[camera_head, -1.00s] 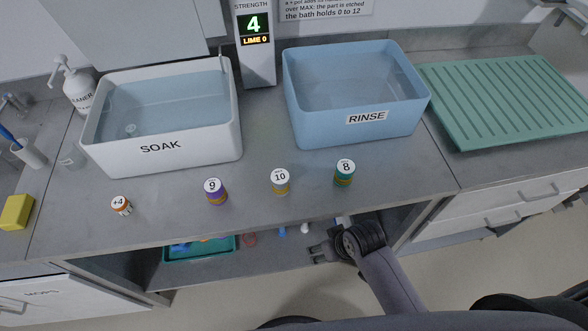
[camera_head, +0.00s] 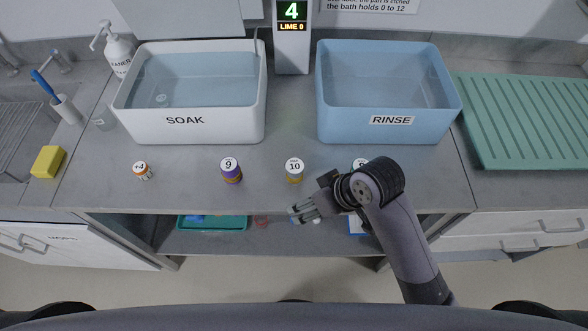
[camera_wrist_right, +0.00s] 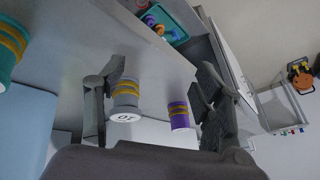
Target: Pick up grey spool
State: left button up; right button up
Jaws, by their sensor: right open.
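The grey spool (camera_head: 295,173), with a yellow band and a white top marked 10, stands upright on the counter near its front edge. My right gripper (camera_head: 301,210) is open and empty, just in front of the spool and a little right, over the counter edge. In the right wrist view the grey spool (camera_wrist_right: 125,98) shows between the open fingers (camera_wrist_right: 157,100), nearer the left one, with its lower side partly by that finger. I cannot tell whether they touch. My left gripper is not in view.
A purple spool (camera_head: 231,172) marked 9 stands left of the grey one. A teal spool (camera_head: 360,163) is partly hidden behind my right arm. The SOAK tub (camera_head: 190,125) and RINSE tub (camera_head: 390,125) stand behind. An open shelf lies below.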

jog(key=w+a+r+n+g, duration=0.2)
jog(key=w+a+r+n, duration=0.35)
jog(key=a+r, duration=0.25)
notch_tip(320, 180, up, 8)
jog(key=n+h, duration=0.3)
jog(key=h, duration=0.2)
send_over(294, 165)
jog(key=shift+g, duration=0.4)
jog(key=f+p, duration=0.1)
jog(key=f, duration=0.2)
jog(key=f+p, duration=0.1)
jog(key=f, duration=0.3)
jog(key=f+p, duration=0.1)
jog(key=f, duration=0.3)
jog(key=shift+s+a+f, duration=0.15)
jog(key=shift+a+f, duration=0.05)
jog(key=shift+a, duration=0.05)
jog(key=shift+d+f+p, duration=0.1)
jog(key=shift+f+p, duration=0.4)
jog(key=shift+p, duration=0.05)
notch_tip(294, 165, down, 4)
jog(key=shift+d+r+p, duration=0.15)
jog(key=shift+p, duration=0.6)
jog(key=shift+f, duration=0.45)
jog(key=c, duration=1.3)
jog(key=shift+o, duration=0.2)
jog(key=shift+r, duration=0.15)
